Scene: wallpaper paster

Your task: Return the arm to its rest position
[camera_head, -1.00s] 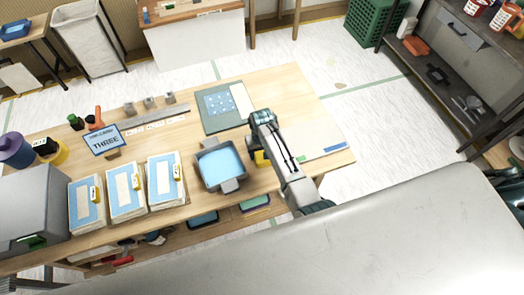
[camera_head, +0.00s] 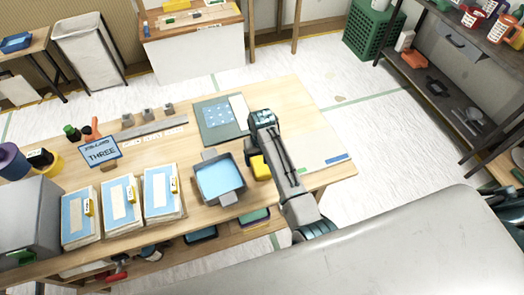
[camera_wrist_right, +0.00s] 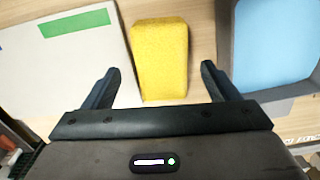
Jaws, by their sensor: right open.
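My right gripper (camera_wrist_right: 157,88) is open and empty in the right wrist view. A yellow sponge (camera_wrist_right: 160,58) lies just beyond and between its two fingers, and I see no finger touching it. In the head view my right arm reaches over the wooden table (camera_head: 322,122), with the sponge (camera_head: 260,167) partly hidden beside the arm. My left gripper is not in view.
A grey tray with blue liquid (camera_head: 220,178) stands left of the arm; its edge shows in the wrist view (camera_wrist_right: 226,35). A pale board (camera_head: 318,152) lies right. A cutting mat (camera_head: 219,118), a "THREE" sign (camera_head: 99,151) and several blue-covered stacks (camera_head: 122,202) share the table.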

